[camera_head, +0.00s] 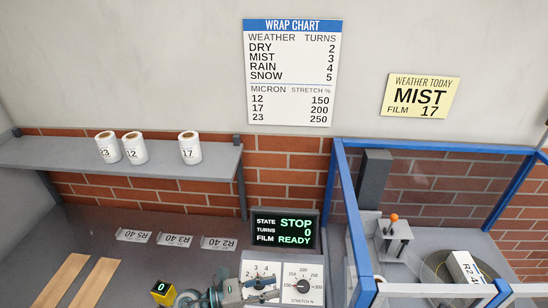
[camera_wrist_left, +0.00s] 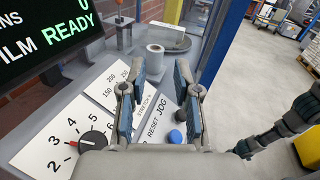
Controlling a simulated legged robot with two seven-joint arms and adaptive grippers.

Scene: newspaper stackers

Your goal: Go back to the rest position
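My left gripper (camera_head: 262,290) is over the dial panel (camera_head: 286,268) at the bottom of the head view. In the left wrist view its two fingers (camera_wrist_left: 158,100) stand apart with nothing between them. Beneath them is the panel with a turns knob (camera_wrist_left: 94,144), a stretch scale and a blue button (camera_wrist_left: 175,136). Whether a fingertip touches the panel cannot be told. A dark jointed part (camera_wrist_left: 290,122), seemingly of my right arm, shows at the right edge of the wrist view; its finger opening is unclear. The head view does not show my right gripper.
A display (camera_head: 284,229) reads STOP, turns 0, film READY. A blue-framed enclosure (camera_head: 357,240) stands right of the panel, with a labelled bundle (camera_head: 465,268) inside. Film rolls (camera_head: 190,148) sit on the shelf (camera_head: 60,150). Open floor (camera_wrist_left: 245,80) shows at right in the wrist view.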

